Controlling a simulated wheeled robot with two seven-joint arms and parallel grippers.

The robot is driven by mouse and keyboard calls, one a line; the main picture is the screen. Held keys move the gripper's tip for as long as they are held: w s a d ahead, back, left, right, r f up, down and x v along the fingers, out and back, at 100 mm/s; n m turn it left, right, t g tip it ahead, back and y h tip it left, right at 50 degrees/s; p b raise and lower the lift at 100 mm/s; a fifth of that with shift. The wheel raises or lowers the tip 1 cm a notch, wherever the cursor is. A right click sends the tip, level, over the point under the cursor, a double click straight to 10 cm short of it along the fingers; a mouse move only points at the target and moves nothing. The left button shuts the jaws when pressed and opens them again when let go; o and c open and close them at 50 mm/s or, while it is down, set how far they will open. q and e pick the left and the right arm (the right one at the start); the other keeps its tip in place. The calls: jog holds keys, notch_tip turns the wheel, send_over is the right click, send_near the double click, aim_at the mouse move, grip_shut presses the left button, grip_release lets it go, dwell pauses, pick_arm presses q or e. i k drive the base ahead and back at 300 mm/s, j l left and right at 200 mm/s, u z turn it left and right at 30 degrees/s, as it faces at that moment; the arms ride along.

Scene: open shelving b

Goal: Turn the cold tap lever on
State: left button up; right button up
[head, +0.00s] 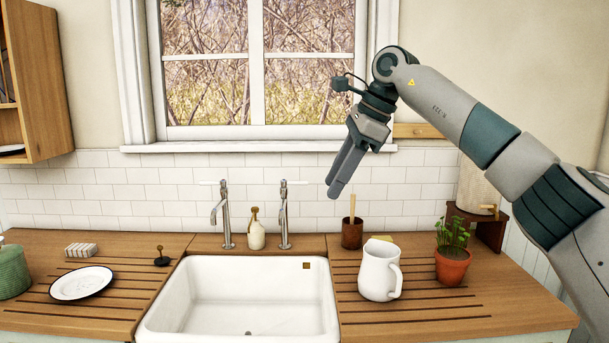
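Two chrome taps stand behind the white sink, a left tap (226,218) and a right tap (284,218). Each has a small pale lever at its top, the left lever (210,183) and the right lever (293,183). I see no readable mark that tells which is cold. My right gripper (333,192) hangs in the air to the right of the right tap, fingers pointing down and left, apart from both taps. Its two fingers lie close together and overlap in this view, so their gap is unclear. It holds nothing visible. My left gripper is not in view.
Below the taps is the sink (160,309). A soap bottle (256,232) stands between them. A brown pot with a wooden handle (352,232), a white jug (379,270) and a potted plant (452,262) stand to the right. A plate (82,283) lies on the left counter.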

aim_at(284, 183)
jog(key=i, duration=1.65)
